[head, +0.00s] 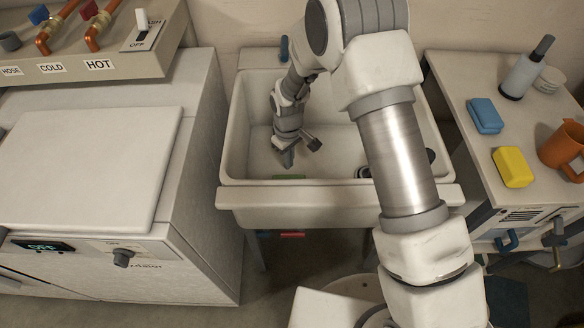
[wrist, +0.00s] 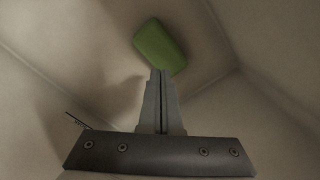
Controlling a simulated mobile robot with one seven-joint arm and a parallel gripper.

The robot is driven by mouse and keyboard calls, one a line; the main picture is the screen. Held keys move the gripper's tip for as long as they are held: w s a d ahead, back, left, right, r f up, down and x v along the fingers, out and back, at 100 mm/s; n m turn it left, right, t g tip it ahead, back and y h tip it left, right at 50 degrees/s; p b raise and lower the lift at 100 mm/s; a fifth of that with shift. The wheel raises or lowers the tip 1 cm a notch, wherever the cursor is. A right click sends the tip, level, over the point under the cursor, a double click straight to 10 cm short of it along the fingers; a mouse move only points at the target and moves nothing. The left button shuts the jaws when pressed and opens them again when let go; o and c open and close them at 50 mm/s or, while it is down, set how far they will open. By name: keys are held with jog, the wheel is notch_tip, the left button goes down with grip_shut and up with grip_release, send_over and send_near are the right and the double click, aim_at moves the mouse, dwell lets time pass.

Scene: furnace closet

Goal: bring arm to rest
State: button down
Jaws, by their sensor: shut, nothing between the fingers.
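My gripper (head: 288,158) hangs low inside the white sink basin (head: 240,135) in the head view, with my arm reaching over the basin's right part. In the wrist view the two fingers of my gripper (wrist: 161,75) are together and hold nothing. A green block, sponge-like, (wrist: 160,47) lies on the basin floor just beyond the fingertips. It shows as a thin green strip (head: 288,177) near the basin's front wall in the head view. The picture does not show clearly whether the fingertips touch it.
Left stands a white machine (head: 90,165) with a hose panel (head: 85,65) behind it. The basin walls surround my gripper closely.

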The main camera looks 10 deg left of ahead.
jog(key=s+d+r+m+t+p, duration=0.15)
jog(key=d+r, duration=0.35)
jog(key=r, duration=0.5)
jog(key=d+r+m, duration=0.2)
jog(key=d+r, duration=0.3)
jog(key=r, duration=0.4)
jog(key=d+r+m+t+p, duration=0.15)
jog(key=d+r, duration=0.35)
jog(key=r, duration=0.5)
jog(key=s+d+r+m+t, duration=0.1)
jog(key=s+d+r+m, duration=0.2)
jog(key=s+d+r, duration=0.3)
jog(key=s+d+r+m+t+p, duration=0.1)
jog(key=s+d+r+m, duration=0.2)
jog(key=s, duration=0.9)
jog(key=d+r, duration=0.3)
jog(key=shift+m+t, duration=0.3)
